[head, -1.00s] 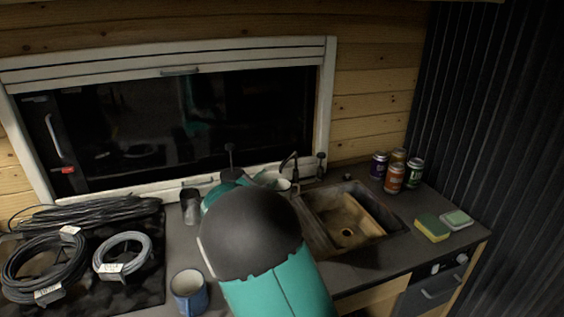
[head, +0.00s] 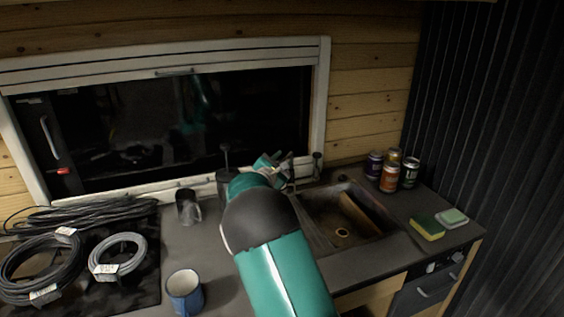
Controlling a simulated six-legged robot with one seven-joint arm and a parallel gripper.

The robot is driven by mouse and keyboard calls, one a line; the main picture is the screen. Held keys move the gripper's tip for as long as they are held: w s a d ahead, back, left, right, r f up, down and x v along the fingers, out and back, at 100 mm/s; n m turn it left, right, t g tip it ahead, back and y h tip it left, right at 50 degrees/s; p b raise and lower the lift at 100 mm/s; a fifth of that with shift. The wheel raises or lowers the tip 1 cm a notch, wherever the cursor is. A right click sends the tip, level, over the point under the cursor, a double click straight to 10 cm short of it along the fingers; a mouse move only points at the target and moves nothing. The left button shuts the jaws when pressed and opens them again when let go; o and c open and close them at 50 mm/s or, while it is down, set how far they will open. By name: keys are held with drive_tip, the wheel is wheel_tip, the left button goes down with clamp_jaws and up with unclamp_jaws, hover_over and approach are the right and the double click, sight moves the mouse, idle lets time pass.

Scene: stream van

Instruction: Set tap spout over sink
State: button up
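The sink (head: 386,226) is a dark basin set in the worktop, right of my arm, with a round drain at its bottom and a board-like piece leaning inside. The dark tap (head: 291,172) is at the back left of the sink, below the window. My gripper (head: 280,162) is at the tap, close against its left side. My arm and the gripper's small size hide the fingertips, so I cannot tell whether they touch or hold the spout. The spout's direction is also unclear.
Several cans (head: 390,178) stand behind the sink's right side. A sponge (head: 427,228) and a pale green pad (head: 453,217) lie to its right. A blue mug (head: 185,292), a dark mug (head: 188,207) and coiled cables (head: 117,257) are on the left.

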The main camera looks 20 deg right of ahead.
drive_tip(key=c, duration=0.7)
clamp_jaws()
drive_tip(key=shift+w+a+r, duration=0.1)
drive_tip(key=shift+a+r, duration=0.05)
